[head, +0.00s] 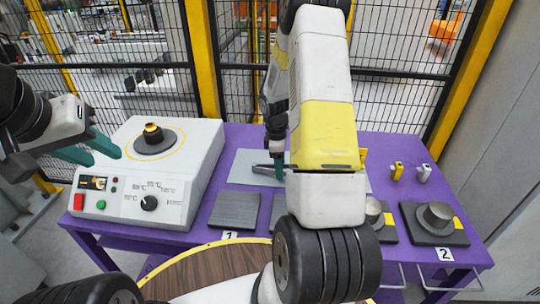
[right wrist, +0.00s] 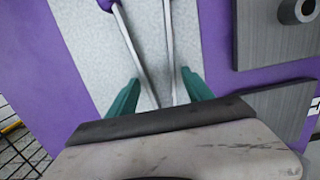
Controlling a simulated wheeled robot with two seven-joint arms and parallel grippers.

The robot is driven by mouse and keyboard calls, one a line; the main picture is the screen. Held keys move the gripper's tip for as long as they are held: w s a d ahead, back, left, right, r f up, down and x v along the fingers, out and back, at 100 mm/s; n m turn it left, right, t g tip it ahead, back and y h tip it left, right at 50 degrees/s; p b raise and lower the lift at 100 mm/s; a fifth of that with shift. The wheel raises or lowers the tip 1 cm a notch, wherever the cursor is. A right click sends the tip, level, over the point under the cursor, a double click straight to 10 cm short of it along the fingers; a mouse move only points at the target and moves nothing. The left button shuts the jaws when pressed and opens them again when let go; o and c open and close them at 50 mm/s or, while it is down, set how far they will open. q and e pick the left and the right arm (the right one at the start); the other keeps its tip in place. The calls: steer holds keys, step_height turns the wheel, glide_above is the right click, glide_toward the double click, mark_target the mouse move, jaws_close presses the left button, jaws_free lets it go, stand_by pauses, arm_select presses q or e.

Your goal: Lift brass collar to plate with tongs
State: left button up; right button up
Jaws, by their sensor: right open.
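A brass-coloured collar (head: 152,129) sits on a dark stepped disc on top of the white heater box (head: 188,150) at the left of the table. Metal tongs (head: 263,169) lie on a light grey mat (head: 242,163) at mid-table; their two arms also show in the right wrist view (right wrist: 168,50). My right gripper (right wrist: 162,92) is open, with its teal fingers on either side of the tong arms, apart from them as far as I can see. In the head view my right arm hides much of this gripper. My left gripper (head: 90,150) is open and empty, left of the collar.
A dark plate marked 1 (head: 235,210) lies bare in front of the mat. A plate marked 2 (head: 412,227) at right bears a grey cylinder (head: 437,214). Small yellow and white pieces (head: 397,172) stand behind. A mesh fence (head: 395,100) closes the back.

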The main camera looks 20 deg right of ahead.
steer(key=shift+f, duration=0.15)
steer(key=c, duration=0.7)
step_height(320, 180, up, 12)
steer(key=shift+r, duration=0.1)
stand_by(0.4)
